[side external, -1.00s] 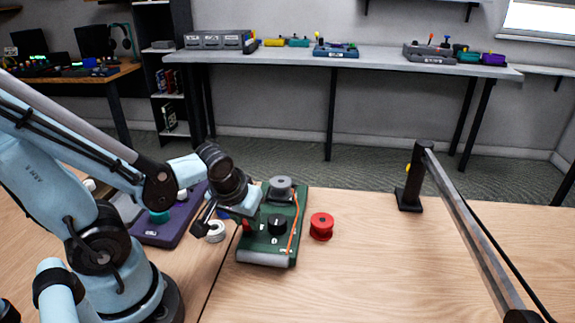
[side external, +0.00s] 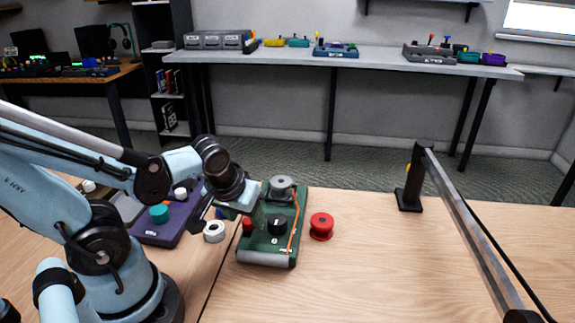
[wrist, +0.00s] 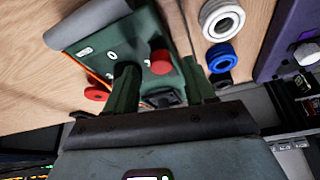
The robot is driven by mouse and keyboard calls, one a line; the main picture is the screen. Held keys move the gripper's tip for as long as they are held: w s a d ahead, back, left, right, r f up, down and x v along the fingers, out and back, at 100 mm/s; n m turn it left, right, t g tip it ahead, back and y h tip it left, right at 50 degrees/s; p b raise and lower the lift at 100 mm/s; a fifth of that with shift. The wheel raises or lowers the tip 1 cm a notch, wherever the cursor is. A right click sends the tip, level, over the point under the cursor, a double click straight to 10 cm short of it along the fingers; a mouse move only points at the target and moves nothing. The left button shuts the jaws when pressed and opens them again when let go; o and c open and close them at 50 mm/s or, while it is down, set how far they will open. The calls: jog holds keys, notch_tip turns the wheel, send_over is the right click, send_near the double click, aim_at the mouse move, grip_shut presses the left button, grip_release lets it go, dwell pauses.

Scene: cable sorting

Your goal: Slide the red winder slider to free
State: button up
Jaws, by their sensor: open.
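The green winder (side external: 265,258) lies on the wooden table, with a black dial (side external: 277,224) and a grey spool on top. The red slider (side external: 247,225) is a red knob on its left side. In the wrist view the red slider (wrist: 161,62) shows between my two fingers, with room on both sides. My gripper (side external: 228,220) is open and empty, above the winder's left edge. No finger visibly touches the slider. The slider's track and its label are partly hidden.
An orange cable (side external: 294,222) runs along the winder's right side. A red spool (side external: 321,226) stands to its right. A white ring (side external: 214,232) and a purple device (side external: 150,236) lie to the left. The table further right is clear up to a black post (side external: 410,195).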

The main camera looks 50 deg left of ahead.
jog(key=shift+v, duration=2.85)
jog(key=w+d+r+m+t+h, duration=0.2)
jog(key=w+d+m+t, duration=0.1)
jog(key=w+m, duration=0.3)
jog(key=shift+d+r, duration=0.35)
jog(key=shift+o, duration=0.2)
